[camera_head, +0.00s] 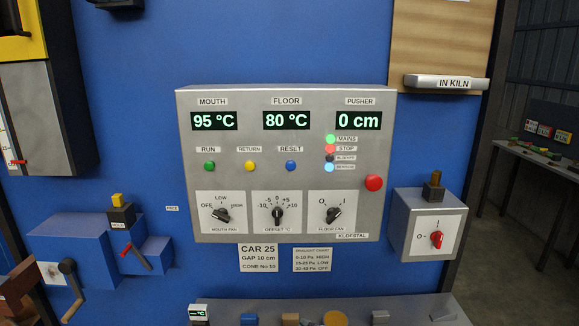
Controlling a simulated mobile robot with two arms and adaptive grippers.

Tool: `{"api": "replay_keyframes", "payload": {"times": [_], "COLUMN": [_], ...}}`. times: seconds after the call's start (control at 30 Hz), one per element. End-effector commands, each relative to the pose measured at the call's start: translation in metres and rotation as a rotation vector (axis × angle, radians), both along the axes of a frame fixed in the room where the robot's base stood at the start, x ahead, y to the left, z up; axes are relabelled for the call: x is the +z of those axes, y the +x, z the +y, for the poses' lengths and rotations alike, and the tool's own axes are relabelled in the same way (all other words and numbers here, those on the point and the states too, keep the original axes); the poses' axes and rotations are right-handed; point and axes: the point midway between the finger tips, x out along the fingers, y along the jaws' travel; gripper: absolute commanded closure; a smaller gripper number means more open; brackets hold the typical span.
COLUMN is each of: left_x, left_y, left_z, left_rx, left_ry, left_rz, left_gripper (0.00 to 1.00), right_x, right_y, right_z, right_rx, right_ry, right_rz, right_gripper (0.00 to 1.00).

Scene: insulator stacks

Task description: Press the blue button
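The blue button (291,165) is a small round button under the RESET label on the grey control box (236,179). It sits right of the yellow RETURN button (250,165) and the green RUN button (209,165). Nothing covers it. I cannot tell from this view whether it is pressed in. Neither of my grippers shows in the head view.
Right of the button are a column of indicator lights (330,148) and a large red button (374,183). Three dark knobs (278,215) sit below. A small box with a red switch (436,239) stands at right. A ledge with small objects (290,319) runs along the bottom.

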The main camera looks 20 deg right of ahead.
Motion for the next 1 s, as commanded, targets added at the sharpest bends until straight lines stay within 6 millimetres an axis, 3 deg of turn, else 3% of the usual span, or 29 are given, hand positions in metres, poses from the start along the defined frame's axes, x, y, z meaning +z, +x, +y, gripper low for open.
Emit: {"api": "replay_keyframes", "payload": {"times": [0.03,0.1,0.3,0.5,0.6,0.8,1.0], "left_x": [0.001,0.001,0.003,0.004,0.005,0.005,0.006], "left_y": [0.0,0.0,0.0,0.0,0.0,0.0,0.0], "left_z": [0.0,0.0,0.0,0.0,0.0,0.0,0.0], "left_rx": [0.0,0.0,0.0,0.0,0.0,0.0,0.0], "left_ry": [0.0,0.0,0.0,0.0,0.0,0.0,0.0], "left_rz": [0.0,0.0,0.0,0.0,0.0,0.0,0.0], "left_gripper": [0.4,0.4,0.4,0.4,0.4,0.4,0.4], "right_x": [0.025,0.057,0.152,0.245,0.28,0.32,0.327], "right_y": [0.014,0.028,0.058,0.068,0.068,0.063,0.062], "right_z": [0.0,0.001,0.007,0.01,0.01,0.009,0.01], "right_rx": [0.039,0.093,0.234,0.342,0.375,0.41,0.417], "right_ry": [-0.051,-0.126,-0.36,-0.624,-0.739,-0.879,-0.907], "right_rz": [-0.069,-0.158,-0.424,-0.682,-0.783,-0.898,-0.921], "right_gripper": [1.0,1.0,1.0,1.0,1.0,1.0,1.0]}}
